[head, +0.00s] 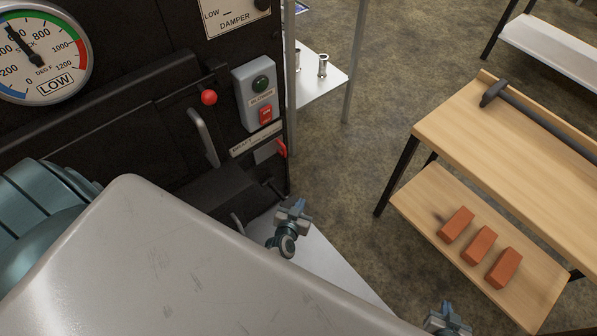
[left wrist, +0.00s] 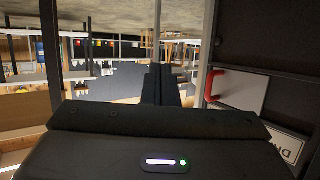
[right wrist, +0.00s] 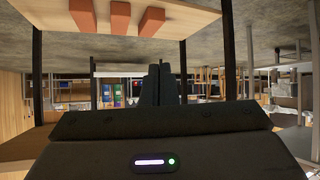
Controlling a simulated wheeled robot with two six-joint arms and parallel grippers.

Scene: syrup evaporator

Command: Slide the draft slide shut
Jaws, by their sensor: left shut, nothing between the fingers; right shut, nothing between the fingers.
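The draft slide is a pale metal plate (head: 266,152) with a red handle (head: 281,149), low on the black front panel under its name label (head: 256,139). In the left wrist view the plate (left wrist: 243,92) and red handle (left wrist: 213,86) stand right of my fingers, with a gap between. My left gripper (head: 276,189) is dark, shut and empty, just below the handle in the head view. My right gripper (right wrist: 159,72) shows in its wrist view, shut and empty, away from the panel. I cannot make it out in the head view.
A blower switch box (head: 257,92), a red knob (head: 209,97) and a bar handle (head: 204,138) are on the panel above. A wooden bench (head: 505,145) with bricks (head: 478,244) on its lower shelf stands right. Open floor (head: 345,165) lies between.

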